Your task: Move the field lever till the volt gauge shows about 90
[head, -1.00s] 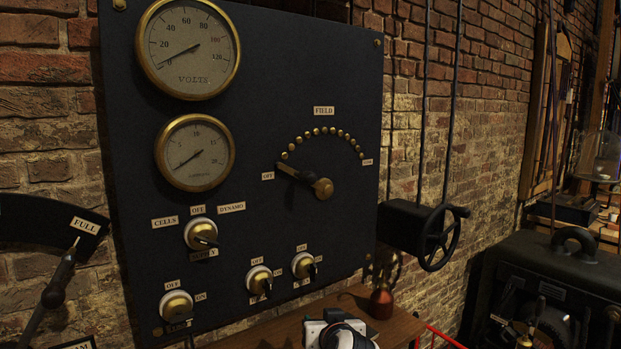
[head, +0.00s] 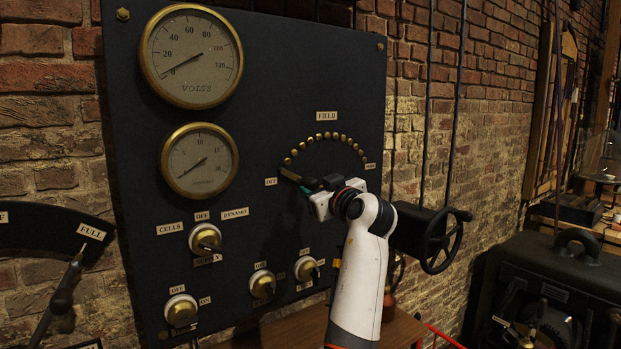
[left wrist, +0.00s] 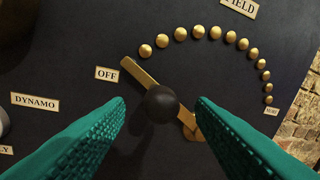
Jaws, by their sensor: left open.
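The volt gauge (head: 191,56) is the upper round brass-rimmed dial on the dark panel. Its needle points at about 0. The field lever (head: 289,175) points left at the OFF label, below an arc of brass studs. In the left wrist view, the lever (left wrist: 138,73) is a brass bar with a round black knob (left wrist: 161,99). My left gripper (head: 313,187) is at the lever and partly hides it and its pivot. In the left wrist view, its green fingers (left wrist: 162,104) are open, one on each side of the knob, with gaps showing. My right gripper is out of view.
A second, smaller gauge (head: 199,161) sits below the volt gauge. Several rotary switches, such as the one under DYNAMO (head: 205,239), line the lower panel. A black box with a handwheel (head: 440,241) stands on the wall right of my arm.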

